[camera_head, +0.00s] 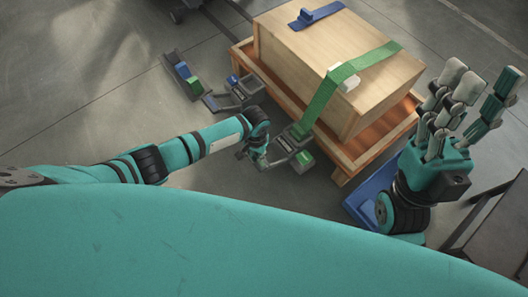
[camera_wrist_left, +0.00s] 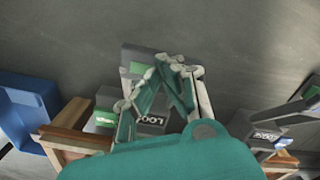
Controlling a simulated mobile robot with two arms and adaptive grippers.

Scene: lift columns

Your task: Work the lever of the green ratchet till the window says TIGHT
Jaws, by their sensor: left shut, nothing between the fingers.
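The green ratchet (camera_head: 292,142) sits at the near left corner of the wooden crate, below the green strap (camera_head: 325,98). My right gripper (camera_head: 455,105) is open and empty, fingers raised, right of the crate.
The wooden crate (camera_head: 310,55) stands on a wooden pallet (camera_head: 345,160). A blue strap (camera_head: 318,15) crosses its far part, with another ratchet (camera_head: 235,94) farther back. A panel with blue and green blocks (camera_head: 180,75) lies left. A blue bin (camera_head: 365,205) is near my right arm.

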